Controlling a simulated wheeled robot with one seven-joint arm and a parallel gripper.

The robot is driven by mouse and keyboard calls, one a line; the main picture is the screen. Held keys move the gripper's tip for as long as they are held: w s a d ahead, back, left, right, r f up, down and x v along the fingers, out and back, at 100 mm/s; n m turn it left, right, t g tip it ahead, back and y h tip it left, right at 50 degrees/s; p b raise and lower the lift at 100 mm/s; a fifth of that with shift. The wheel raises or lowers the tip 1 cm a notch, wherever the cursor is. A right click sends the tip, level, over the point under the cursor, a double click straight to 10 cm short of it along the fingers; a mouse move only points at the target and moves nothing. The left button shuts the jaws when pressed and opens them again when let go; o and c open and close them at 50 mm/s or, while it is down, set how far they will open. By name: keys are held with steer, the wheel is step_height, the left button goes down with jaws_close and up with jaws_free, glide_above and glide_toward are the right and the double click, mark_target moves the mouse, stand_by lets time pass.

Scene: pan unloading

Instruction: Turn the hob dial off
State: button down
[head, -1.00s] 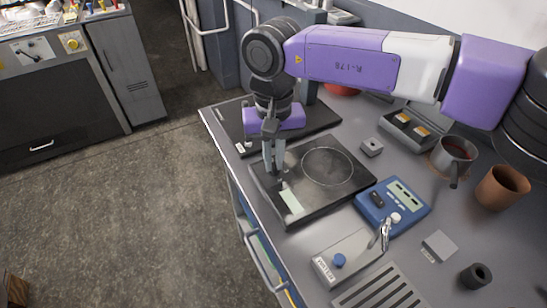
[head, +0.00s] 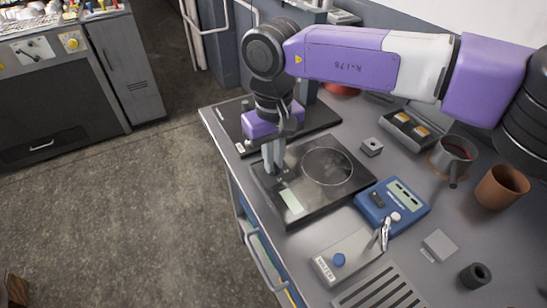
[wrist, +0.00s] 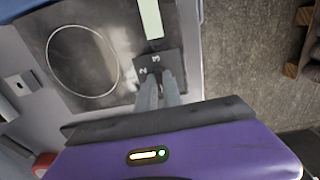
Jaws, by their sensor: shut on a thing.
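The hob (head: 308,196) is a flat black plate with a pale cooking ring, near the bench's left edge. Its dial sits at the front-left corner, mostly hidden by my fingers. In the wrist view the dark dial scale (wrist: 144,62) shows the figures 2 and 3, turned sideways. My gripper (head: 274,173) points down over that corner, shut on the dial. Its fingertips (wrist: 159,76) meet at the scale in the wrist view. The dial's pointer is hidden, so I cannot tell its setting. A pale strip (wrist: 150,18) lies beside the scale.
A second dark plate (head: 318,119) lies behind the hob. A mug (head: 453,153) and a brown pot (head: 502,188) are farther right. The ring is bare.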

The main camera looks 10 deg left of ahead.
steer(key=c, duration=1.5)
jaws_free()
steer(key=shift+r, duration=0.1)
step_height(320, 180, up, 8)
steer(key=shift+f, duration=0.15)
